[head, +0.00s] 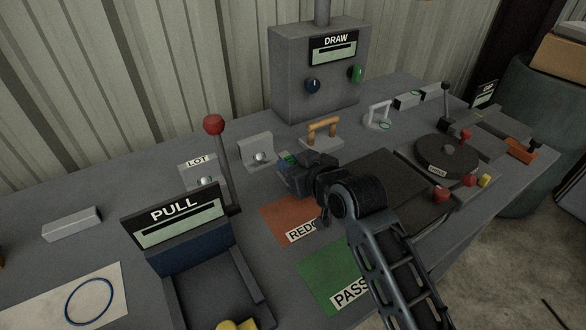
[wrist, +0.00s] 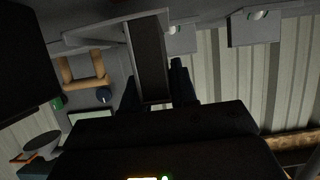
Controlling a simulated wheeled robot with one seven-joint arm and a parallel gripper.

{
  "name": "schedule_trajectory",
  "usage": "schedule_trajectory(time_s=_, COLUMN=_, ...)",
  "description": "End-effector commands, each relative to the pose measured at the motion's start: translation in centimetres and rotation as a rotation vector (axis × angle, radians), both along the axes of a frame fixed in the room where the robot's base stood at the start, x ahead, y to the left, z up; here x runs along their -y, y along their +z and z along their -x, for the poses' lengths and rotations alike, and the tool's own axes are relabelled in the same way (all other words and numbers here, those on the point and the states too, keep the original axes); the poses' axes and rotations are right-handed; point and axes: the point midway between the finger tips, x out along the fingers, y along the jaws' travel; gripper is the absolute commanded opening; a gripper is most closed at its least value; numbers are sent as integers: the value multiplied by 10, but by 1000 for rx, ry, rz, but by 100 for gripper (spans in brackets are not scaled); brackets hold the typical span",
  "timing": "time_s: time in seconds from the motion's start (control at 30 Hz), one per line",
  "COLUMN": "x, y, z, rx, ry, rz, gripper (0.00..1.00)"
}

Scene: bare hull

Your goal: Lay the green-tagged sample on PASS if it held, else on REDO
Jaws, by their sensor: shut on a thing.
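My gripper (head: 293,172) is shut on the sample, above the bench just behind the REDO mat. The green tag (head: 288,157) shows at the gripper's far side in the head view; most of the sample is hidden there. In the wrist view the sample (wrist: 148,55) is a grey bar with a dark face between the fingers. The orange REDO mat (head: 277,219) is bare, partly covered by my arm. The green PASS mat (head: 322,270) lies nearer and is bare where visible. The PULL panel (head: 174,217) has a pale green display with no readable result.
A red-knobbed lever (head: 214,126) stands beside the LOT block (head: 199,170). The DRAW box (head: 318,70) stands at the back. A wooden-handled block (head: 323,132) is just right of my gripper. A round dark turntable (head: 446,157) and several coloured knobs are at the right.

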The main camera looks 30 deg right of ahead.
Motion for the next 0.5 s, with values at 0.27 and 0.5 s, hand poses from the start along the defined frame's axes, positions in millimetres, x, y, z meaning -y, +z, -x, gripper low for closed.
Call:
schedule_trajectory(time_s=0.27, x=0, y=-16, z=0, rx=2, ry=0, rz=-1, gripper=0)
schedule_trajectory(time_s=0.5, x=0, y=-19, z=0, rx=1, ry=0, rz=-1, gripper=0)
